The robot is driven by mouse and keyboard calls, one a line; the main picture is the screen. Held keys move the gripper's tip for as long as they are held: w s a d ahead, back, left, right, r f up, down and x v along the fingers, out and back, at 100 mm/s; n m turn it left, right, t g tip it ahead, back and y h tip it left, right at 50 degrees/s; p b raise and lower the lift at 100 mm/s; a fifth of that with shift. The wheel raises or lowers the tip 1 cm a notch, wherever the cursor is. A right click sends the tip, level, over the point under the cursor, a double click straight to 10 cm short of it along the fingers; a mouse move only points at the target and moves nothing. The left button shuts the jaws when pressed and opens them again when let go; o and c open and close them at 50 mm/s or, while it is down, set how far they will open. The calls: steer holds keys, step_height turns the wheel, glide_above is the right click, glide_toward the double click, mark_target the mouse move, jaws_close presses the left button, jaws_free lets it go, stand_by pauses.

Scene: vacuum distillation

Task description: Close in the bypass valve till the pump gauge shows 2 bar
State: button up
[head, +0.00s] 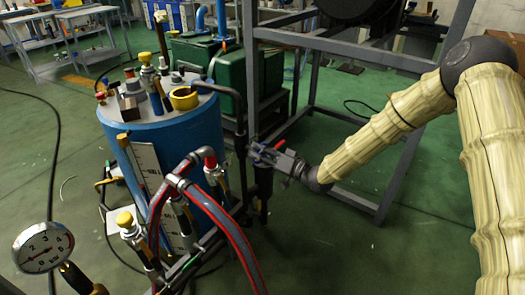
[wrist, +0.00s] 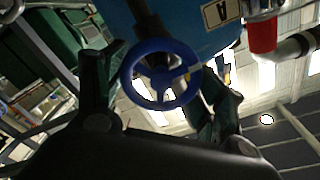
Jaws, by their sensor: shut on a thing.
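The bypass valve's blue handwheel (wrist: 160,75) shows in the wrist view, spokes and hub facing my camera. My gripper (head: 270,155) is shut on it, with one dark finger on each side of the wheel. In the head view the gripper is by an upright dark pipe right of the blue tank, and it hides most of the wheel.
The blue tank (head: 205,135) with fittings on its lid stands left of my gripper. Red and grey hoses (head: 225,215) arch in front of it. A grey steel frame (head: 345,48) rises behind my arm. Green floor is open at the lower right.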

steer(key=shift+a, duration=0.1)
stand_by(0.3)
steer(key=o, duration=1)
steer(key=v, duration=1.2)
stand_by(0.6)
